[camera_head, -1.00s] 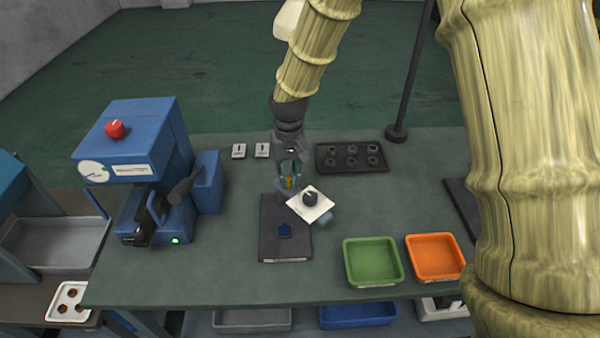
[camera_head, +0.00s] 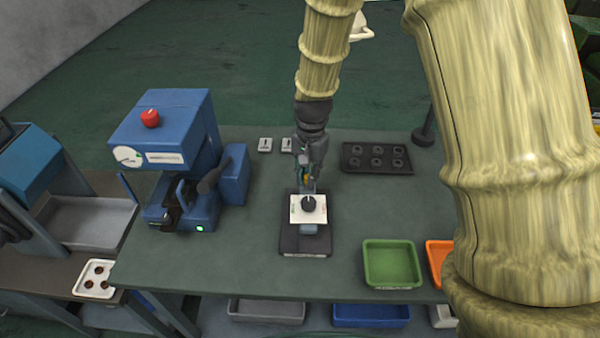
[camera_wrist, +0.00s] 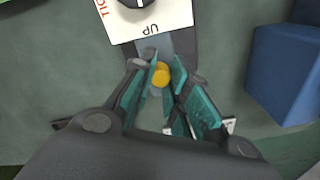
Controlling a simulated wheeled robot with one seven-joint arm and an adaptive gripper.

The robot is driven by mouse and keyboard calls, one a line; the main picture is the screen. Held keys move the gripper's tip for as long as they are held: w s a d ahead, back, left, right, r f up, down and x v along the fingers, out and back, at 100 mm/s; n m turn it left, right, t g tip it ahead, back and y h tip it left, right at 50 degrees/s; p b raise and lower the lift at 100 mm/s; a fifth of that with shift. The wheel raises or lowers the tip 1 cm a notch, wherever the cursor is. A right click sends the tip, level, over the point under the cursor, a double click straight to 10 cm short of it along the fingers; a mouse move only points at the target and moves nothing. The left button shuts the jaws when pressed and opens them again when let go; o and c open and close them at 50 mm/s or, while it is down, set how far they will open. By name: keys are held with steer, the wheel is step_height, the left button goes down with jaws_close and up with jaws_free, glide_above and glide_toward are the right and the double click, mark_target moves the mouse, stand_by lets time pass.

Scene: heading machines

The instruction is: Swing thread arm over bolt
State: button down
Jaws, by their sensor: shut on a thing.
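The thread arm carries a white square plate (camera_head: 297,212) with a black knob (camera_head: 309,204) on top. It now lies over the dark base plate (camera_head: 290,243), roughly in line with it. A grey-blue part (camera_head: 309,229) shows just in front of the white plate. My gripper (camera_head: 307,183) is at the back end of the arm, with its teal fingers shut on a yellow round peg (camera_wrist: 161,76). In the wrist view the white plate (camera_wrist: 165,25) lies just beyond the fingertips, marked "UP". The bolt is not visible; the plate covers the middle of the base.
A blue machine (camera_head: 165,140) with a red button and a black lever stands at the left. A black tray with round pockets (camera_head: 376,172) lies at the back right. A green bin (camera_head: 390,284) and an orange bin (camera_head: 437,262) stand at the front right.

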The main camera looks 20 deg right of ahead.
steer(key=shift+s+a+f, duration=0.1)
steer(key=shift+s+f, duration=0.1)
steer(key=c, duration=1.3)
jaws_free()
steer(key=shift+w, duration=0.2)
steer(key=shift+r, duration=0.1)
steer(key=shift+r, duration=0.45)
step_height(320, 180, up, 11)
steer(key=shift+s+r, duration=0.1)
steer(key=shift+s, duration=0.05)
steer(key=shift+d, duration=0.2)
